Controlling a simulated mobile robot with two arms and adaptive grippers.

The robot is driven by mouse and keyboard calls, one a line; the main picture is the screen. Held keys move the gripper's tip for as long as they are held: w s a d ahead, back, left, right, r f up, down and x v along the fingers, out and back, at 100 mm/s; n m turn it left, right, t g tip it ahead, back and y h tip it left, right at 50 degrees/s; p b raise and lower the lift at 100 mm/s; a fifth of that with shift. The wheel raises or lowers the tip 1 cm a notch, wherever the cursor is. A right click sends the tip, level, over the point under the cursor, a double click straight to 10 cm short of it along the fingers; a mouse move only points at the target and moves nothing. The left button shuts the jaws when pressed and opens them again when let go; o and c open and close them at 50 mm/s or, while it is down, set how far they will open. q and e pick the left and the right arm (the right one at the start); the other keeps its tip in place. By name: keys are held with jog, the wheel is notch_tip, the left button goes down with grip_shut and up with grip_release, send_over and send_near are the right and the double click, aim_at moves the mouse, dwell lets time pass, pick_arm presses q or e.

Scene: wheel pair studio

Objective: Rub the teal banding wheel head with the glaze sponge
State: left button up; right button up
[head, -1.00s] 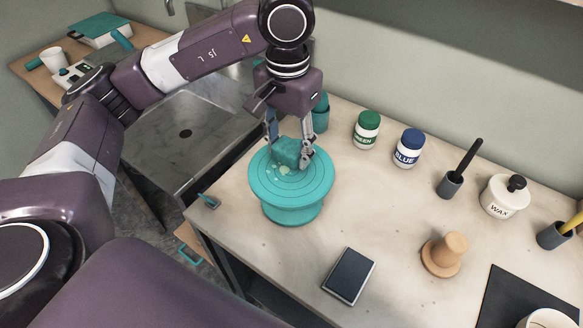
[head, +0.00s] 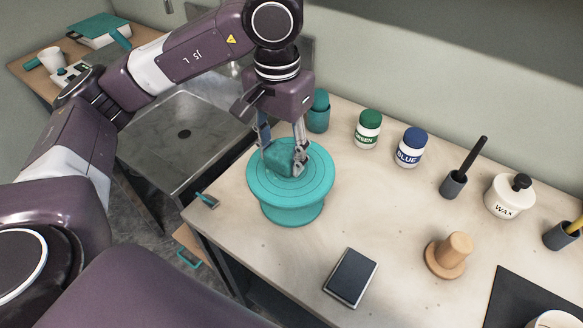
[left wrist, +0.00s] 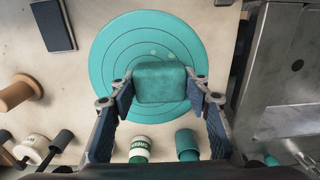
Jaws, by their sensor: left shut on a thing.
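The teal banding wheel (head: 308,192) stands upright near the left end of the table, its round head facing up. My left gripper (head: 282,164) is shut on the teal glaze sponge (head: 278,158), low over the back left part of the head. The sponge appears to rest on the head. In the left wrist view the sponge (left wrist: 160,82) sits between both fingers, over the wheel head (left wrist: 120,55). A few pale spots show on the head beside it. My right gripper is not in view.
A teal container (head: 319,112) stands close behind the wheel. A green-lidded jar (head: 367,129) and a blue-lidded jar (head: 410,147) stand to the right. A dark block (head: 350,277) lies in front. A steel sink (head: 190,135) is left. Table (head: 280,265) space right of the wheel is clear.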

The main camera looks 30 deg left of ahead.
pick_arm(q)
jog(key=shift+s+a+f, duration=0.1)
jog(key=shift+s, duration=0.45)
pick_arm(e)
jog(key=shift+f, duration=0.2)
pick_arm(q)
jog(key=shift+s, duration=0.15)
jog(key=shift+s+a+b, duration=0.1)
jog(key=shift+s+b, duration=0.2)
jog(key=shift+s, duration=0.1)
jog(key=shift+r, duration=0.2)
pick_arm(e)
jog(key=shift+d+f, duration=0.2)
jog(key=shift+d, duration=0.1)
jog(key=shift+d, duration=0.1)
pick_arm(q)
jog(key=shift+w, duration=0.25)
jog(key=w, duration=0.3)
jog(key=shift+w+d+f+b, duration=0.15)
jog(key=shift+w+d+b, duration=0.1)
jog(key=shift+d+b, duration=0.1)
jog(key=shift+w, duration=0.2)
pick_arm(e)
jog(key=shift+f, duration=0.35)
